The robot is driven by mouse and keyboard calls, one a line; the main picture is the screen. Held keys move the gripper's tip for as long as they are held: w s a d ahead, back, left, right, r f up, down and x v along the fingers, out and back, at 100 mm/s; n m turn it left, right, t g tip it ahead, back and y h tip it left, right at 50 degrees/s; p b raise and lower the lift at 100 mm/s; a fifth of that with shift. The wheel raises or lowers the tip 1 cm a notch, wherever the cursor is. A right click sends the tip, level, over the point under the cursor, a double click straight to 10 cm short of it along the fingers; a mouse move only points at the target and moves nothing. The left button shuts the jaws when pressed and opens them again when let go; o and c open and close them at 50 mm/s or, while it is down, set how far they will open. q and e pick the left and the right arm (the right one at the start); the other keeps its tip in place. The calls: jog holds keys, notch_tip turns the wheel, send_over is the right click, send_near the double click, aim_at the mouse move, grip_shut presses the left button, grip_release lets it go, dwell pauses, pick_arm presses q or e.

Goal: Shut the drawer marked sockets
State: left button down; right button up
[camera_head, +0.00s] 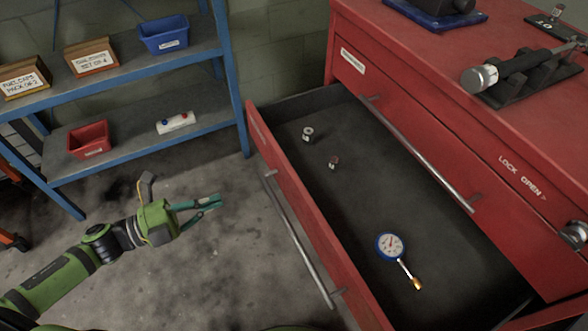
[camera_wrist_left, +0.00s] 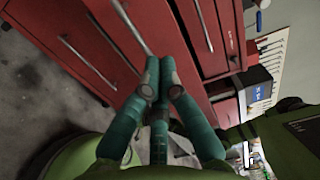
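A red drawer (camera_head: 290,195) stands pulled far out of the red tool cabinet (camera_head: 480,135). Its long metal handle (camera_head: 300,240) is on the outer face toward my left arm. I cannot read a sockets label on it. Its dark tray holds two small metal pieces (camera_head: 308,133) and a blue-rimmed gauge (camera_head: 390,245). My left gripper (camera_head: 220,201) is left of the drawer front, apart from it in the head view. Its teal fingers come together at the tips with nothing between them; they also show in the left wrist view (camera_wrist_left: 159,70), pointing toward red drawer fronts. My right gripper is out of view.
The drawer above is closed, with a white label (camera_head: 353,61) too small to read. A blue shelf (camera_head: 150,133) with boxes and bins stands at the left. Grey floor (camera_head: 215,260) lies clear between my left arm and the drawer front. Tools lie on the cabinet top.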

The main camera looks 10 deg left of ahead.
aim_at(285, 173)
pick_arm(q)
jog(key=x, duration=1.2)
jog(key=shift+w+d, duration=0.25)
jog(key=shift+d, duration=0.05)
jog(key=shift+w+d, duration=0.3)
jog(key=shift+d, duration=0.15)
